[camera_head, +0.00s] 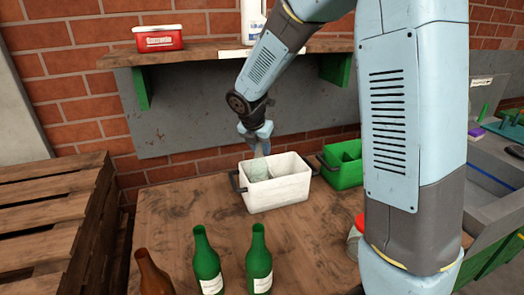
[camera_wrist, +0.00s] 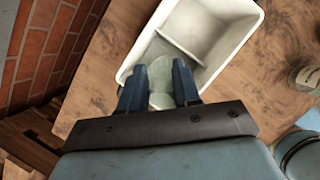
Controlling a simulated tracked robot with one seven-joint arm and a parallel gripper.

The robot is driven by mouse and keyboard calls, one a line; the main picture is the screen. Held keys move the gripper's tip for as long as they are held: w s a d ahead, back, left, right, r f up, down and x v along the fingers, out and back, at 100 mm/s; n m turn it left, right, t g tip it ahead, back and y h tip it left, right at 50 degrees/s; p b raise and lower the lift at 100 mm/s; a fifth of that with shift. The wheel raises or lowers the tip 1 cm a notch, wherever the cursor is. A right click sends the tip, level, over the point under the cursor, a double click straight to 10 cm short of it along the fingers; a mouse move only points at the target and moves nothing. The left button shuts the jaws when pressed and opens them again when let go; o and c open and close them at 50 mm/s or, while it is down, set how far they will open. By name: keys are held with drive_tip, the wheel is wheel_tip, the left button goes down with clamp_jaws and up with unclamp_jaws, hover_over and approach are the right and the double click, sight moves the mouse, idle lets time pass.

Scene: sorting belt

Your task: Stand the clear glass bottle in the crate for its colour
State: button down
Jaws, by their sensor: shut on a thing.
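The clear glass bottle (camera_wrist: 161,100) is between the two blue fingers of my gripper (camera_wrist: 160,72) in the wrist view, and the gripper is shut on it. In the head view my gripper (camera_head: 256,135) points down over the white crate (camera_head: 282,192). The bottle (camera_head: 259,167) hangs below it, roughly upright, with its lower part inside the crate's left compartment. The crate (camera_wrist: 238,50) has a divider across its inside. I cannot tell whether the bottle touches the crate floor.
A green crate (camera_head: 346,174) stands right of the white one. Two green bottles (camera_head: 206,262) and a brown bottle (camera_head: 152,275) stand at the table's front. A jar (camera_wrist: 305,78) is right of the crate. A shelf (camera_head: 200,50) with a red box (camera_head: 158,39) hangs behind.

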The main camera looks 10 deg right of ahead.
drive_tip(key=shift+f, duration=0.6)
drive_tip(key=c, duration=0.8)
unclamp_jaws()
drive_tip(key=v, duration=1.2)
drive_tip(key=shift+s+d+r+m+t+y, duration=0.4)
drive_tip(key=shift+s+d+r+m, duration=0.65)
drive_tip(key=shift+s+d+m, duration=2.6)
drive_tip(key=shift+s+d+r+m+t+y, duration=0.35)
drive_tip(key=shift+s+d+r+m, duration=1.05)
drive_tip(key=shift+s+m, duration=4.1)
drive_tip(key=shift+s+d+r+m+t+y, duration=0.25)
drive_tip(key=shift+s+d+r+m+y, duration=0.3)
drive_tip(key=shift+s+d+m, duration=3.9)
